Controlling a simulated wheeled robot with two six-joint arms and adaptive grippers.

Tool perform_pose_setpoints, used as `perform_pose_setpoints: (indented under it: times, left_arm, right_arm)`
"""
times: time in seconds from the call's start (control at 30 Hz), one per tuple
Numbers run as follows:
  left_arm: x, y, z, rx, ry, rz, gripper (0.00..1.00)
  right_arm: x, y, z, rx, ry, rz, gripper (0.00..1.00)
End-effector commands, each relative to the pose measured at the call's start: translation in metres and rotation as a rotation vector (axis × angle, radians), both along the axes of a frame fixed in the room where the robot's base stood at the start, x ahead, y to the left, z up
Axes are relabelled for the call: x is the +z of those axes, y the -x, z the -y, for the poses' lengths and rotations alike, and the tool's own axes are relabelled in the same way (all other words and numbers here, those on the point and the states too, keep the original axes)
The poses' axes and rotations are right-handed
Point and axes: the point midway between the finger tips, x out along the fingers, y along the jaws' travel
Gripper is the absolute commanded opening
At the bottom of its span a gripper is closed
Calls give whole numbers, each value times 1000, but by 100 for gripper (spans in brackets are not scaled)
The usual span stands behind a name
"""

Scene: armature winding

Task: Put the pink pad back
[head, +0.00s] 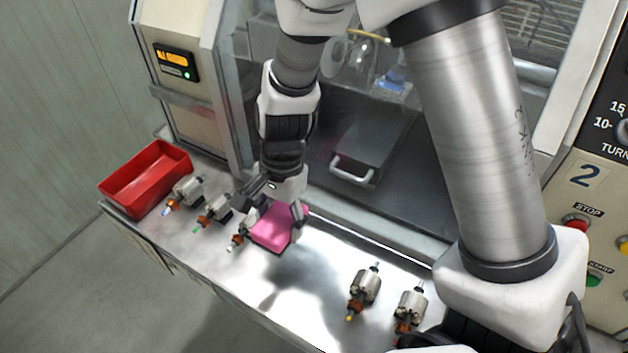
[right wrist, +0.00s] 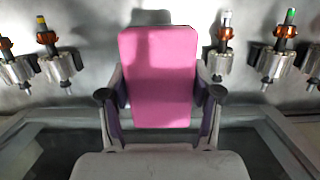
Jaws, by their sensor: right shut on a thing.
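The pink pad (head: 272,231) is a flat, rounded block over the metal bench, near the middle of the head view. My right gripper (head: 270,210) is shut on it, with one finger on each side. In the right wrist view the pad (right wrist: 158,70) sits upright between the two fingers of the gripper (right wrist: 160,95). A shadow lies on the bench in front of the pad; I cannot tell whether the pad touches the surface. My left gripper is not in view.
A red bin (head: 147,181) is at the bench's left end. The machine enclosure with a handled drawer (head: 352,172) is behind. Bench between pad and right armatures is clear.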

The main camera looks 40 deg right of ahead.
Motion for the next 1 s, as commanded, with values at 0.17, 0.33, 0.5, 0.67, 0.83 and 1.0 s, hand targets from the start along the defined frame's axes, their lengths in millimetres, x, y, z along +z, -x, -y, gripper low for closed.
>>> perform_pose_setpoints:
  times: [0.17, 0.33, 0.5, 0.67, 0.83, 1.0]
  left_arm:
    - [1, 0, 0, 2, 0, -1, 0]
    - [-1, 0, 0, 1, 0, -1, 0]
    - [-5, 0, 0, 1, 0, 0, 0]
    - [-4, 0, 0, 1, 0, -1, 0]
    - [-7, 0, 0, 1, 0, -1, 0]
    - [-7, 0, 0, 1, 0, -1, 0]
  right_arm:
    - [-37, 2, 0, -2, 0, -8, 26]
    - [-66, 1, -1, -1, 0, -5, 26]
    - [-95, 1, -1, -2, 0, -4, 26]
    - [-97, 0, -1, -1, 0, -1, 26]
    - [-100, 1, -1, -1, 0, -1, 26]
    - [-101, 0, -1, -1, 0, -1, 88]
